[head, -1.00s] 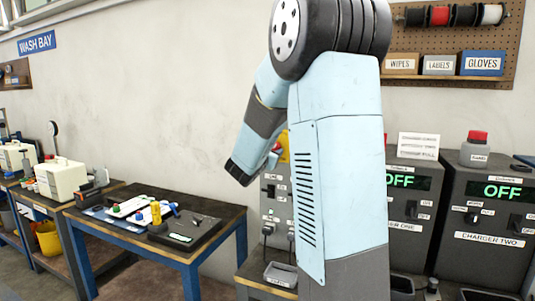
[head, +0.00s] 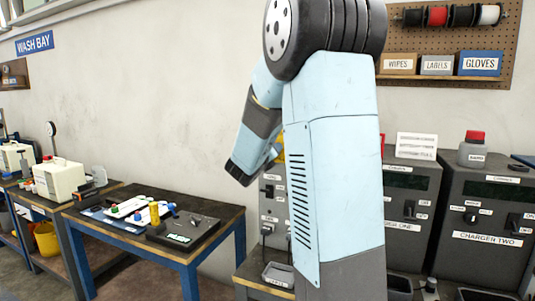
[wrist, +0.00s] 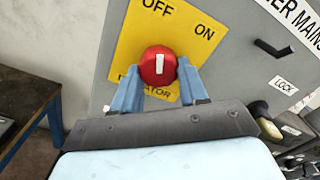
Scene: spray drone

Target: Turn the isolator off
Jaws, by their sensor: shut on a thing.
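The isolator is a red round knob (wrist: 158,66) with a white pointer bar, on a yellow plate (wrist: 130,42) marked OFF and ON. The white bar points up in the wrist view, toward the OFF label. My gripper (wrist: 160,78) has its two blue fingers on either side of the knob, shut on it. In the head view my arm covers the knob. Only a sliver of the yellow plate shows there, beside the grey mains panel (head: 271,203).
The panel's black handle (wrist: 273,48) and LOCK label are right of the knob. Charger two (head: 487,218) stands right of my arm with a dark display. A workbench (head: 165,250) with tools and a black case stands left.

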